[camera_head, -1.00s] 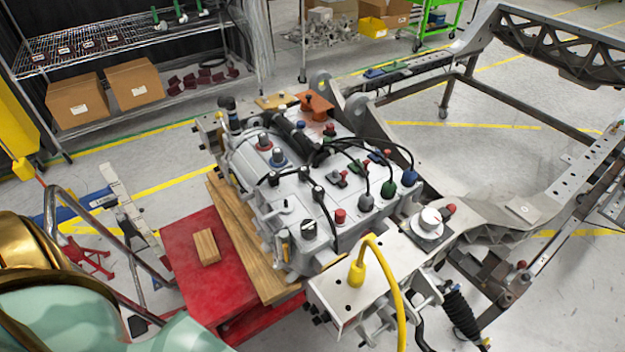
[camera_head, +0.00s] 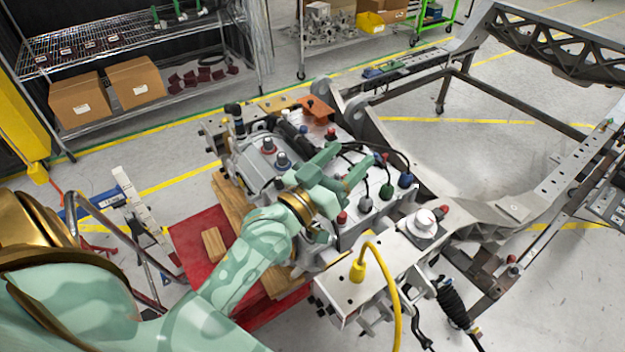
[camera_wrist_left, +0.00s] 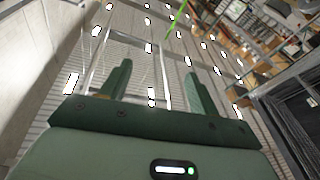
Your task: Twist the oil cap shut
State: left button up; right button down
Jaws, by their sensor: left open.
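The grey engine block (camera_head: 345,240) carries several caps and knobs. I cannot tell for certain which one is the oil cap. A dark round cap (camera_head: 319,236) at the block's near end is partly behind my left wrist. My right gripper is not in view.
Black cables arch over the block near blue and green plugs (camera_head: 387,191). A yellow hose (camera_head: 388,270) rises at the near plate. A white knob (camera_head: 424,220) sits on the chassis frame (camera_head: 500,222). A red stand (camera_head: 190,240) with wooden blocks lies below my arm.

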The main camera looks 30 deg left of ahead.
pick_arm(q)
jog(key=w+a+r+n+y, duration=0.1)
jog(key=a+r+n+y, duration=0.3)
jog(key=a+n+y, duration=0.55)
jog(key=w+a+r+n+y, duration=0.1)
jog(key=a+r+n+y, duration=0.4)
jog(key=n+y, duration=0.65)
jog(key=a+f+n+g+y, duration=0.1)
jog(key=a+f+n+g, duration=0.7)
jog(key=n+g, duration=0.5)
jog(key=n+g+h, duration=0.7)
jog(key=n+h, duration=0.2)
jog(key=h, duration=0.9)
send_over(313, 224)
notch_tip(313, 224, down, 16)
notch_tip(313, 224, down, 15)
jog(key=b, duration=0.9)
jog(key=shift+f, duration=0.15)
